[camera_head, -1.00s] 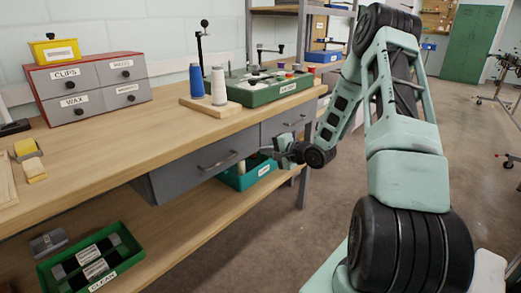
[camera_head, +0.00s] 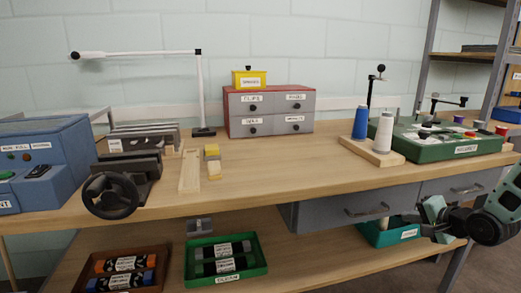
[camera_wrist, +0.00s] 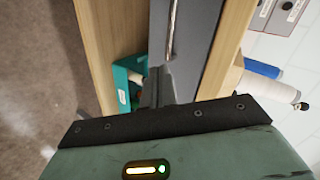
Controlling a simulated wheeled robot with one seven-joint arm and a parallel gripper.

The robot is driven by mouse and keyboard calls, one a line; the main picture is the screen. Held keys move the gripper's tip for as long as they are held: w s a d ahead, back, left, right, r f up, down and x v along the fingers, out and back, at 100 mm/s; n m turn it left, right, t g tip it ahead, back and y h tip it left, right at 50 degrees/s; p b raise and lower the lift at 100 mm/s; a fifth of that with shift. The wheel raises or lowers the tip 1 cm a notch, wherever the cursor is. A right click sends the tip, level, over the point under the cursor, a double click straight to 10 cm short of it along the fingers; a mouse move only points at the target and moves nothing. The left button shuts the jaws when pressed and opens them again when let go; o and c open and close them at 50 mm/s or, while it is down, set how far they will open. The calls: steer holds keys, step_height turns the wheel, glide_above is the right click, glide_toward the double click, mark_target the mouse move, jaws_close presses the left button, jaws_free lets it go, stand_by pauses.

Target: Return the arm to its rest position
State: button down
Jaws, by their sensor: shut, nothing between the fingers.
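My gripper (camera_head: 428,222) shows at the right edge of the head view, in front of the bench and level with its drawers. In the wrist view its dark fingers (camera_wrist: 160,88) are together with nothing held. They point towards the grey drawer (camera_wrist: 190,45) and the teal bin (camera_wrist: 128,75). In the head view the teal bin (camera_head: 385,235) is on the lower shelf, just left of the gripper. Part of my arm (camera_head: 490,222) runs off the right edge. Most of the arm is out of the head view.
The wooden bench (camera_head: 270,175) carries a blue machine (camera_head: 45,160), a vise (camera_head: 125,180), a drawer cabinet (camera_head: 268,112), thread spools (camera_head: 383,132) and a green tray (camera_head: 465,150). Labelled bins (camera_head: 225,262) stand on the lower shelf. Floor shows beside the bench in the wrist view (camera_wrist: 35,90).

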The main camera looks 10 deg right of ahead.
steer(key=s+a+r+n+g, duration=0.1)
steer(key=s+a+n+g, duration=0.15)
steer(key=a, duration=0.55)
steer(key=s+a+r+n+g, duration=0.1)
steer(key=a+n, duration=0.3)
steer(key=a, duration=0.3)
steer(key=s+a+r+n+g, duration=0.15)
steer(key=a+n, duration=0.25)
steer(key=a, duration=0.4)
steer(key=s+a+r+n+g, duration=0.2)
steer(key=s+a+n, duration=0.2)
steer(key=s, duration=0.4)
steer(key=s+a+r+n+g+h, duration=0.1)
steer(key=s+a+n+g, duration=0.2)
steer(key=s+a, duration=0.35)
steer(key=s+a+r+n+g, duration=0.2)
steer(key=s+a+n, duration=0.15)
steer(key=s, duration=0.65)
step_height(320, 180, up, 14)
steer(key=p, duration=1.5)
steer(key=shift+d+r, duration=0.25)
steer(key=shift+d, duration=0.1)
